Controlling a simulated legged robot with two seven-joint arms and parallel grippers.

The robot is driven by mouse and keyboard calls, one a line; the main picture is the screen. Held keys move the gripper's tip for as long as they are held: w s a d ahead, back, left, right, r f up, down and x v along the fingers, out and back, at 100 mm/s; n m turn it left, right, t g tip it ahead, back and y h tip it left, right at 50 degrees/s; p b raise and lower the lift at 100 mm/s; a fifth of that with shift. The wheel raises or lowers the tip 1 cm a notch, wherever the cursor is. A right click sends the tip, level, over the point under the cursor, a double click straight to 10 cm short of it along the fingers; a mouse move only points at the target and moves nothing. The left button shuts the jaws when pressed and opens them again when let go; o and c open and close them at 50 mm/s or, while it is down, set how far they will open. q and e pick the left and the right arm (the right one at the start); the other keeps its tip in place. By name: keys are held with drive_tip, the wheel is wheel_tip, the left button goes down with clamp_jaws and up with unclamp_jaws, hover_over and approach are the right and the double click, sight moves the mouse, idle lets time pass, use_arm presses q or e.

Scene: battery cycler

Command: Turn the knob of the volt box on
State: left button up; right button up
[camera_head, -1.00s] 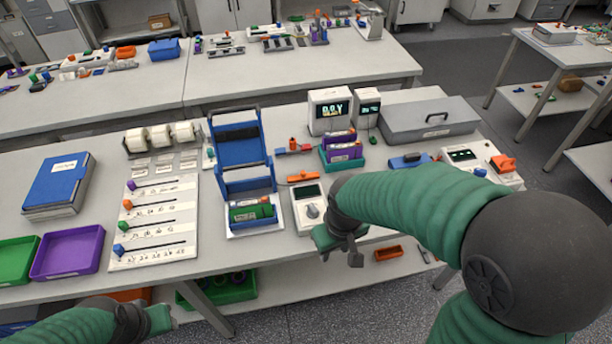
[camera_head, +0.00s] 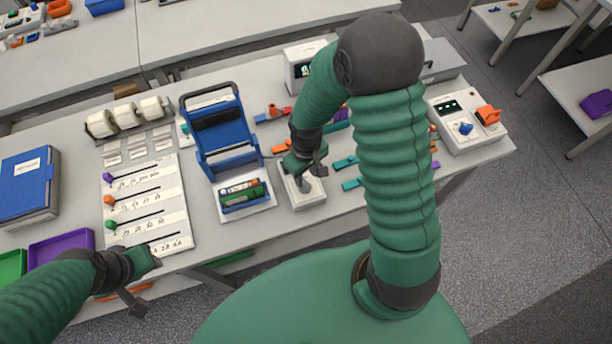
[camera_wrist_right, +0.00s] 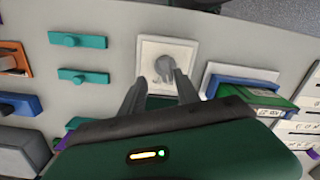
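The volt box appears to be the small white box (camera_head: 306,203) with a grey knob (camera_head: 304,186) near the table's front edge. Its face and knob (camera_wrist_right: 164,66) show in the right wrist view. My right gripper (camera_head: 306,166) is above this box. In the wrist view its two fingers (camera_wrist_right: 160,86) are apart, one to each side just short of the knob, with nothing between them. I cannot tell whether they touch the box. The gripper hides the box's display side. My left gripper (camera_head: 143,283) is open and empty in front of the table edge.
Another white box with a blue knob (camera_head: 465,128) stands at the right. My right arm hides part of the table.

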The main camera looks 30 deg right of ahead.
drive_tip(key=shift+a+f, duration=0.1)
drive_tip(key=shift+f, duration=0.55)
drive_tip(key=shift+s+a+f, duration=0.1)
drive_tip(key=shift+s+a, duration=0.1)
drive_tip(key=shift+s, duration=0.05)
drive_tip(key=shift+s+a, duration=0.45)
drive_tip(key=shift+a, duration=0.05)
drive_tip(key=shift+a+r, duration=0.1)
drive_tip(key=shift+r, duration=0.1)
drive_tip(key=shift+w+f, duration=0.1)
drive_tip(key=shift+w, duration=0.05)
drive_tip(key=shift+c, duration=1)
drive_tip(key=shift+w+f, duration=0.1)
drive_tip(key=shift+w, duration=0.05)
drive_tip(key=shift+c, duration=1.1)
drive_tip(key=shift+w+d, duration=0.1)
drive_tip(key=shift+d, duration=0.25)
drive_tip(key=shift+c, duration=1.2)
drive_tip(key=shift+d, duration=0.15)
clamp_jaws()
use_arm(q)
drive_tip(key=shift+s+a+r, duration=0.15)
drive_tip(key=shift+s+a, duration=0.2)
drive_tip(key=shift+a, duration=0.2)
